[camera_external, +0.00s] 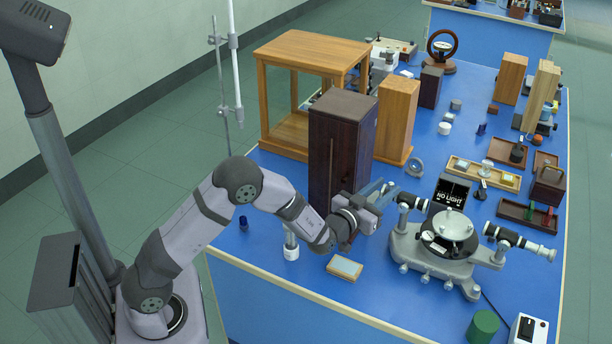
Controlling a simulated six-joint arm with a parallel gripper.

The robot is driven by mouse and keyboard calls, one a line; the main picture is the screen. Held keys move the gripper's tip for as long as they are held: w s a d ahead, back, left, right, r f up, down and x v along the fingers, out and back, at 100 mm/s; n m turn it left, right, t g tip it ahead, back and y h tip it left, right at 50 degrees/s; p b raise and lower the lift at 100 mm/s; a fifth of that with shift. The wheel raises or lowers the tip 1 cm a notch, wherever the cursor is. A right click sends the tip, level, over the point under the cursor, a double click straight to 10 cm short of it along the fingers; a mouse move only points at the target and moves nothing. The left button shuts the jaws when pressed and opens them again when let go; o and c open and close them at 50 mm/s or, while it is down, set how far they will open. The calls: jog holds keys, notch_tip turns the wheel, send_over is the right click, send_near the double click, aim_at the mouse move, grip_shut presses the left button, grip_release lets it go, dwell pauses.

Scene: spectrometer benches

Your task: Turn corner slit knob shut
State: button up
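A grey spectrometer (432,262) with a round central table stands near the front right corner of the blue bench. A short dark tube (411,201) on its left side points toward my gripper. A longer tube (522,241) with an eyepiece extends to the right. The slit knob is too small to make out. My gripper (386,190) is just left of the left tube's end, at about its height. Its two pale fingers look spread, with nothing seen between them. I cannot tell whether they touch the tube.
A tall dark cabinet (338,145) stands right behind my forearm. A small yellow-edged tray (345,267) and a white-based post (291,246) are near the front edge. A green cylinder (482,327) and a switch box (528,329) are at front right. Wooden trays (526,215) lie at right.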

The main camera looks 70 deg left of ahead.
aim_at(390, 185)
jog(key=shift+p+x, duration=0.45)
jog(key=shift+x, duration=1.4)
grip_shut()
